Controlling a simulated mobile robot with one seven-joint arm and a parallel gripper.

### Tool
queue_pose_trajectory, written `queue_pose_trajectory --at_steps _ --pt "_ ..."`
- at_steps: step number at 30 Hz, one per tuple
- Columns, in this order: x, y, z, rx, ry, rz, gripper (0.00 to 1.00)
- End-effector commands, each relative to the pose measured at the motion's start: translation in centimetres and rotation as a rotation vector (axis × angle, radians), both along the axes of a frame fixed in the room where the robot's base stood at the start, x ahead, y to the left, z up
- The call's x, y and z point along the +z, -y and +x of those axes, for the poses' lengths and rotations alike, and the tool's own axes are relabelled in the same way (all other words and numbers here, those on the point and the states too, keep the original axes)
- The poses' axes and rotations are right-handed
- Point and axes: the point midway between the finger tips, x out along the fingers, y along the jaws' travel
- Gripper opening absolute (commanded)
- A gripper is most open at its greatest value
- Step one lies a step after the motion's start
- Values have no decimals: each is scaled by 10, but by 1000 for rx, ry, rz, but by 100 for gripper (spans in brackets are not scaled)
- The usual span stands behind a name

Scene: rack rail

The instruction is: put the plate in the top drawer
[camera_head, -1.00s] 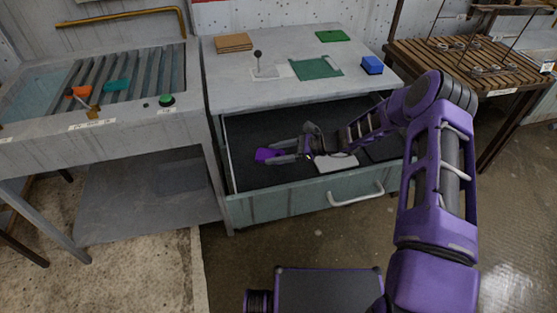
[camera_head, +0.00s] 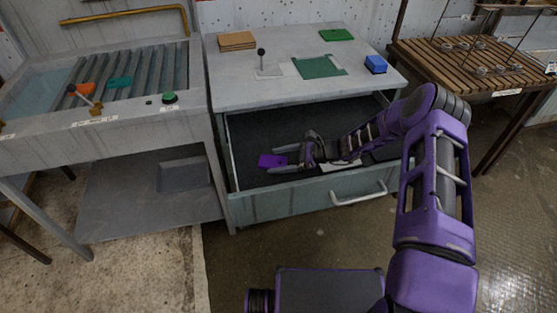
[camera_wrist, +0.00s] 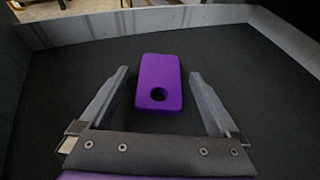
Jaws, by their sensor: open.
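The purple plate (camera_head: 272,160) lies flat on the dark floor of the open top drawer (camera_head: 290,205), towards its left side. In the wrist view the purple plate (camera_wrist: 160,75) shows a round hole near its closer end. My gripper (camera_head: 273,161) reaches into the drawer from the right. Its two fingers are spread open, one on each side of the plate, with a visible gap to it on both sides in the wrist view (camera_wrist: 159,74). The drawer front with its pale handle is pulled out below the cabinet top.
The cabinet top (camera_head: 235,80) carries a brown board (camera_head: 237,41), a small lever, green pieces and a blue box (camera_head: 375,64). A pale flat item (camera_head: 343,165) in the drawer is partly hidden by my arm. A slatted table (camera_head: 450,68) stands right, a grey roller bench left.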

Motion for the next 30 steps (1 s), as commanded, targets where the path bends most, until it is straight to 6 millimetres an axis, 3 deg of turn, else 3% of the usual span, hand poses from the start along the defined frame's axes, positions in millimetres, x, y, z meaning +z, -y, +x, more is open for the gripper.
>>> queue_pose_trajectory --at_steps 5,21,30 --pt "6 0 0 0 0 0 97" --pt "42 95 -10 -1 2 0 97" --pt "49 111 -12 0 -1 1 97"
